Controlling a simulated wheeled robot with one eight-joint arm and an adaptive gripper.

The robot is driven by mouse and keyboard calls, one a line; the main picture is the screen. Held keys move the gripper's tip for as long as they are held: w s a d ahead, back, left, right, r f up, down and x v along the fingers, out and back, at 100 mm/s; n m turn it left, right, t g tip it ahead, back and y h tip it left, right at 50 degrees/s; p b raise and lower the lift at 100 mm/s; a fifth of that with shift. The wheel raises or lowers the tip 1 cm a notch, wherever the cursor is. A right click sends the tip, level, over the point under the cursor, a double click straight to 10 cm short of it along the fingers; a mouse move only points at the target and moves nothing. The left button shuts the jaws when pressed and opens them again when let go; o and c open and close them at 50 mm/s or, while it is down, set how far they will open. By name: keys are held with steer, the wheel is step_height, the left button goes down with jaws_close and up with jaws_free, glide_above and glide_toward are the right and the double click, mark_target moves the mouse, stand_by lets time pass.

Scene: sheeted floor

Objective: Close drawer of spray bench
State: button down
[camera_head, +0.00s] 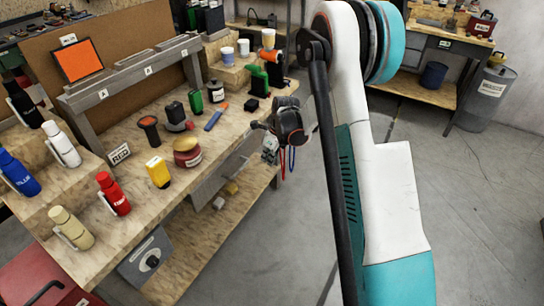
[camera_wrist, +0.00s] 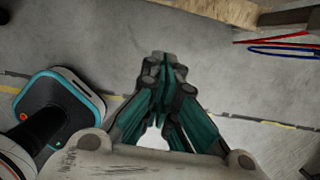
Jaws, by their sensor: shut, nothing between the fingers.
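The spray bench has a wooden top (camera_head: 120,215) on the left of the head view, with spray-type bottles and tools standing on it. My gripper (camera_wrist: 159,62) is shut and empty in the wrist view, above bare grey floor. It touches nothing there.
A red case (camera_head: 40,285) stands at lower left. A grey bin (camera_head: 487,98) stands at far right. Floor (camera_head: 485,210) right of my arm is clear.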

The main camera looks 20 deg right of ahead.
mark_target(246, 159)
steer(key=w+a+f+b, duration=0.3)
steer(key=w+f, duration=0.1)
steer(key=shift+w+f, duration=0.2)
steer(key=shift+f, duration=0.15)
steer(key=shift+a, duration=0.1)
steer(key=w+a, duration=0.1)
steer(key=w, duration=0.1)
steer(key=w+a, duration=0.2)
steer(key=shift+w, duration=0.15)
stand_by(0.4)
